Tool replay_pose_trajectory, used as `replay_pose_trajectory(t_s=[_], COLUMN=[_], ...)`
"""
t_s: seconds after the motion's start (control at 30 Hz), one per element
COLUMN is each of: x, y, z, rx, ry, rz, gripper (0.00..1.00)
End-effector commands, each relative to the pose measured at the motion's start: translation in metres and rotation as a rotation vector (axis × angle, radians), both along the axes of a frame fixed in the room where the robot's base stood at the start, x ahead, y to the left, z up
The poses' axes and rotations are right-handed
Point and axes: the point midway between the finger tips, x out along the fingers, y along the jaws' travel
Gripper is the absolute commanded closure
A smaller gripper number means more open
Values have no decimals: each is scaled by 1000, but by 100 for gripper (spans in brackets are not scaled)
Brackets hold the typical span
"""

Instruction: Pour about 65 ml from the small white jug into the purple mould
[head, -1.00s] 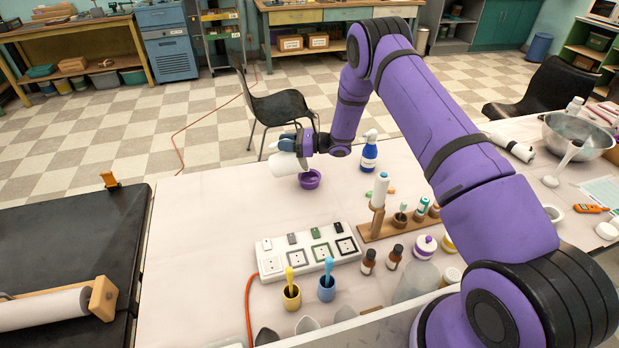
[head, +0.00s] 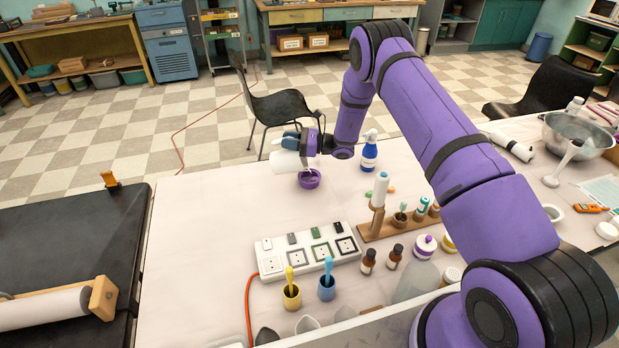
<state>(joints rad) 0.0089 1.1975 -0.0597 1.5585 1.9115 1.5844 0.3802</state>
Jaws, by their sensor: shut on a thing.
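The small white jug (head: 287,163) is tipped on its side, held above the table near its far edge. My gripper (head: 297,142) is shut on it. The purple mould (head: 309,179) stands on the table just below and right of the jug. A thin pale streak shows between the jug's right end and the mould's opening; it looks like a stream of liquid. The level inside the mould is too small to tell.
A blue spray bottle (head: 369,153) stands right of the mould. A white multi-socket block (head: 307,251), a wooden rack (head: 376,228), yellow cup (head: 291,298) and blue cup (head: 326,290) stand nearer. The table (head: 215,220) left of the mould is clear.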

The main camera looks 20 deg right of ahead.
Motion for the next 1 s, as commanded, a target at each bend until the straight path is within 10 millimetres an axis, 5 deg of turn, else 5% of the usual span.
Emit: replay_pose_trajectory(t_s=[1.0], x=[-4], y=[-11], z=[5], rx=[77], ry=[-26], rz=[-1], gripper=[100])
